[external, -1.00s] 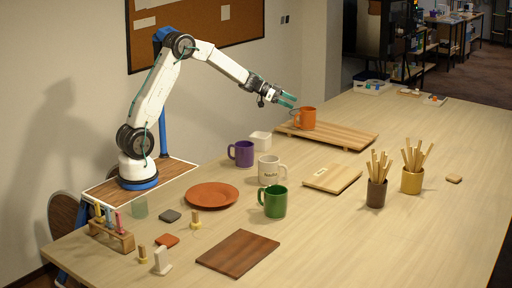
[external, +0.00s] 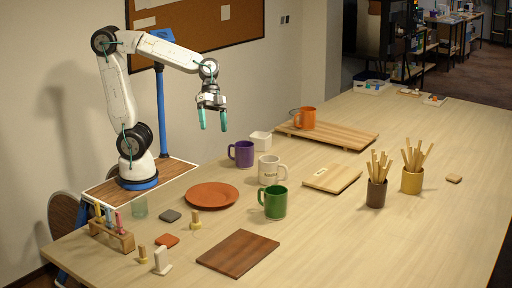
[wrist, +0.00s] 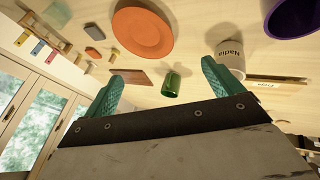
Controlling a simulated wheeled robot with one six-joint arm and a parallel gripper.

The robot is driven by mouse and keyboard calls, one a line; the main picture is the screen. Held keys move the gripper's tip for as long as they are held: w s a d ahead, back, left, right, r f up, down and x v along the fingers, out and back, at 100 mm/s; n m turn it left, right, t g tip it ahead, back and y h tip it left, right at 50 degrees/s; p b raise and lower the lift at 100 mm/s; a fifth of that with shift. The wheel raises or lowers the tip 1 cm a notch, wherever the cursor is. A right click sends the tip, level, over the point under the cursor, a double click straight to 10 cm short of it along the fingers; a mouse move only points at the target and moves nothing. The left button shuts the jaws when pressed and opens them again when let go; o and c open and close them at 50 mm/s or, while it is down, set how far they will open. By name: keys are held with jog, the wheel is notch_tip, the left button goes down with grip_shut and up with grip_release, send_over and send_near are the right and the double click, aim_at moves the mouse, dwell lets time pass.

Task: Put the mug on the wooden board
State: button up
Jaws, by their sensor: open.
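An orange mug (external: 306,116) stands upright on a slatted wooden board (external: 345,137) at the back of the table. My gripper (external: 213,121) is open and empty, fingers pointing down, in the air above and left of the purple mug (external: 243,154). A white mug (external: 268,171) with lettering and a green mug (external: 274,202) stand on the table. The wrist view shows my open fingers (wrist: 162,80), with the green mug (wrist: 172,83), the white mug (wrist: 232,55) reading "Nadia" and part of the purple mug (wrist: 292,18) beyond. The orange mug is outside the wrist view.
The right of the table is mostly free.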

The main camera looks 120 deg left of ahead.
jog(key=s+d+f+g+y, duration=0.1)
jog(key=s+d, duration=0.3)
jog(key=s, duration=0.4)
jog(key=s+d+f+g+y, duration=0.2)
jog(key=s+d+f+y, duration=0.1)
jog(key=s, duration=0.6)
jog(key=shift+s+d+f, duration=0.25)
jog(key=shift+s+d, duration=0.05)
jog(key=shift+d, duration=0.35)
